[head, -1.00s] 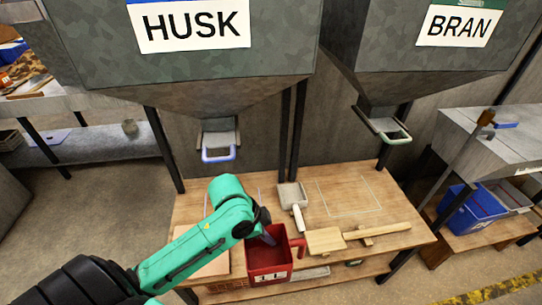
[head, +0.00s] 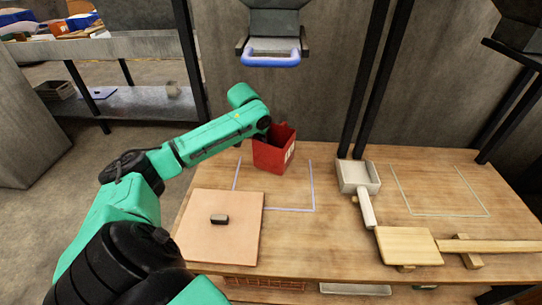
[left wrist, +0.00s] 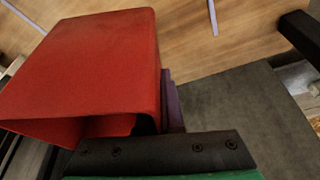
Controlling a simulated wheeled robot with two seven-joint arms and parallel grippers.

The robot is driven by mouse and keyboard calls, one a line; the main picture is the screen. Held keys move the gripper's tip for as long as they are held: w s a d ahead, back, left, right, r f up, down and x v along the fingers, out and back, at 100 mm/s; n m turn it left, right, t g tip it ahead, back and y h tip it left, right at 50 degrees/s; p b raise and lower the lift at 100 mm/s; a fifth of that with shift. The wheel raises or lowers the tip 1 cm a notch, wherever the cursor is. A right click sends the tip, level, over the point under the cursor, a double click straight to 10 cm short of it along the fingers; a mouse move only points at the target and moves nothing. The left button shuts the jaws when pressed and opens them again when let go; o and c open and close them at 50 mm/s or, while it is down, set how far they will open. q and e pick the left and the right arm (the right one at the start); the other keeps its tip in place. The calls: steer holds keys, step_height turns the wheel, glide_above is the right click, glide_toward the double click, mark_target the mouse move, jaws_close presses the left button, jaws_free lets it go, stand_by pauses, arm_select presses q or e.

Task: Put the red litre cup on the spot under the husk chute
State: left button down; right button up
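The red litre cup (head: 268,156) is over the back of the pale outlined spot (head: 313,190) on the wooden table, slightly tilted. I cannot tell whether its base touches the wood. The husk chute with its blue handle (head: 271,60) hangs above and behind the spot. My left gripper (head: 263,132) is at the cup's upper left side and moves with it, so it appears shut on its wall; the fingertips are mostly hidden. The cup's red side (left wrist: 90,65) fills the upper left of the left wrist view. My right gripper is not in view.
Another outline (head: 440,214) is at the right. Dark posts stand behind the table.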

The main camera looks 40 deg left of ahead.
mark_target(254, 140)
arm_select(q)
step_height(254, 140, down, 7)
steer(key=shift+r+b, duration=0.2)
steer(key=shift+b, duration=0.45)
steer(key=c, duration=1.4)
jaws_free()
steer(key=shift+f, duration=0.1)
steer(key=o, duration=0.3)
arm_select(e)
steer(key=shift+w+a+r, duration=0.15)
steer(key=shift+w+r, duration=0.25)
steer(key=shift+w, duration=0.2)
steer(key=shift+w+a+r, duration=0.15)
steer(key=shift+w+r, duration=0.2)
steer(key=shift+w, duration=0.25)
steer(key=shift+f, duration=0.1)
